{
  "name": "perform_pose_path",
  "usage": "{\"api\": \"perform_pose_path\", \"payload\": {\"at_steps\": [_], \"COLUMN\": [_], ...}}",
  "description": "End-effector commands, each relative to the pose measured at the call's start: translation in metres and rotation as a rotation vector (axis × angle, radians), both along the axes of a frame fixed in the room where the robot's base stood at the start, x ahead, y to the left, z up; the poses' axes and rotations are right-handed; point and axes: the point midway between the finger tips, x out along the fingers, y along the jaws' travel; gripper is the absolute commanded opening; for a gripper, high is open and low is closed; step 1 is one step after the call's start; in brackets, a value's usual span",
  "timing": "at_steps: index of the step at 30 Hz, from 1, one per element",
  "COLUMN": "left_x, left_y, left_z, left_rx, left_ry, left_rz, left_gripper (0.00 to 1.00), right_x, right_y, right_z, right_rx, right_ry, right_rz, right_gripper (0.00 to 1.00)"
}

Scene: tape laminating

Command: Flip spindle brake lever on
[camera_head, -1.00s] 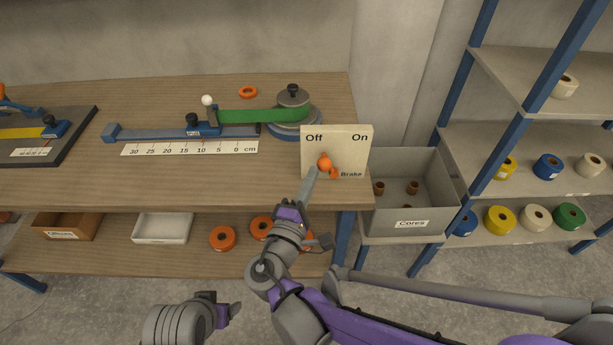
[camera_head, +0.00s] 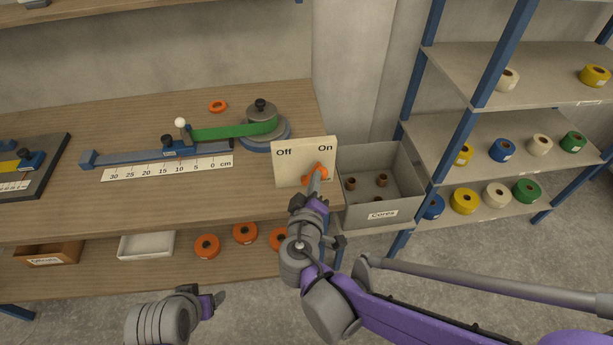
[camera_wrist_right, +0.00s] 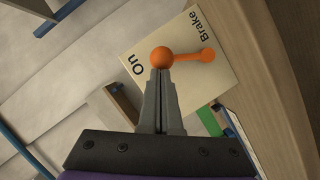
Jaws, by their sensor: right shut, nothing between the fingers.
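The brake panel (camera_head: 290,172) is an upright cream board with "Off" at upper left and "On" at upper right. Its orange lever has a round knob (camera_head: 320,168) that leans to the upper right, towards "On". The right wrist view also shows the knob (camera_wrist_right: 162,57), with its arm running right to the pivot. My right gripper (camera_head: 316,178) is shut and empty. Its fingertips are right at the knob and seem to touch it; they hide part of the lever and the "Brake" label. My left gripper (camera_head: 219,298) hangs low in front of the bench; its opening is unclear.
A green tape runs to a spindle (camera_head: 261,116) on the bench, left of the panel. A grey cores bin (camera_head: 383,212) stands close to the panel's right. Shelves with tape rolls stand further right. Several orange rolls lie on the lower shelf.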

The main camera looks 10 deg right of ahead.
Motion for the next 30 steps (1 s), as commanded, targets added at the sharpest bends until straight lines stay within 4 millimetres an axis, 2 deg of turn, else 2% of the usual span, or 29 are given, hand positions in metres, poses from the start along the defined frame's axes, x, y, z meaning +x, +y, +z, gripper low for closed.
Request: {"api": "perform_pose_path", "payload": {"at_steps": [9,30], "left_x": [0.0020,0.0026], "left_y": [0.0000,0.0000], "left_z": [0.0090,0.0114], "left_rx": [0.000,0.000], "left_ry": [-0.004,-0.005], "left_rz": [0.000,0.000], "left_gripper": [0.71,0.71], "right_x": [0.0000,0.0006], "right_y": [-0.0099,-0.0116], "right_z": [-0.0014,-0.0010], "right_rx": [0.116,0.136], "right_ry": [0.000,0.000], "right_rz": [0.000,0.000], "right_gripper": [0.00,0.00]}}
